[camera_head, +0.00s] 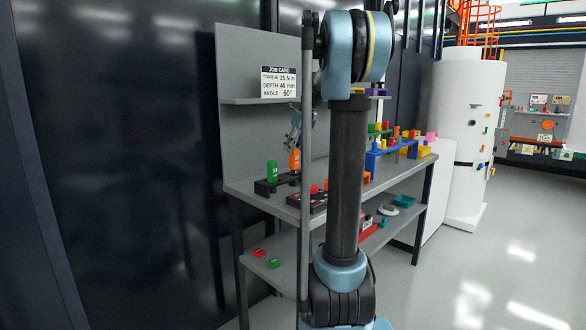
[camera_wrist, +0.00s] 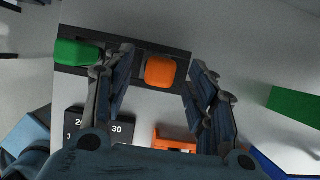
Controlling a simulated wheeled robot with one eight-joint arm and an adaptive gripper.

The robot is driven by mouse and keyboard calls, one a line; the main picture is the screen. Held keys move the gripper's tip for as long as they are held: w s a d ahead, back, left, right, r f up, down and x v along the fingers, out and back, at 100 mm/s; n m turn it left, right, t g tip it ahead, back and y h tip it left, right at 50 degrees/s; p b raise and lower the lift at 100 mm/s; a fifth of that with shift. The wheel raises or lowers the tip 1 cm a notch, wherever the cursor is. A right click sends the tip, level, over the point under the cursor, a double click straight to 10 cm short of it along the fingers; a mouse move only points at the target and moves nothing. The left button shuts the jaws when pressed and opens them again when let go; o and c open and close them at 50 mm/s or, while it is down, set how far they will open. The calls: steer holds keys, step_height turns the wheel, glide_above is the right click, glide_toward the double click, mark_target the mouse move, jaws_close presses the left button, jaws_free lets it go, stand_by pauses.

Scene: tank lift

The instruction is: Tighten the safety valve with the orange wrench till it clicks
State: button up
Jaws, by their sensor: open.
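The orange wrench (camera_head: 295,160) stands in a black rack (camera_head: 262,187) on the bench, to the right of a green tool (camera_head: 272,171). In the wrist view I see the orange wrench's end (camera_wrist: 161,71), with the green tool (camera_wrist: 76,53) at its left in the same rack (camera_wrist: 140,57). My gripper (camera_head: 294,132) is above the orange wrench. In the wrist view its open fingers (camera_wrist: 162,64) are on either side of the wrench, with gaps showing. I cannot make out which fitting is the safety valve; a white tank (camera_head: 462,130) at the right carries several small fittings.
A job card (camera_head: 279,82) on the back panel reads torque 25 N m, depth 40 mm, angle 60°. A dark box with numbers (camera_wrist: 98,126) lies near the rack. A blue stand (camera_head: 392,153) with coloured parts is further right. Floor at the right is clear.

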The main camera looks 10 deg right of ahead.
mark_target(291, 159)
steer(key=shift+x, duration=3.7)
steer(key=shift+d, duration=0.1)
jaws_close()
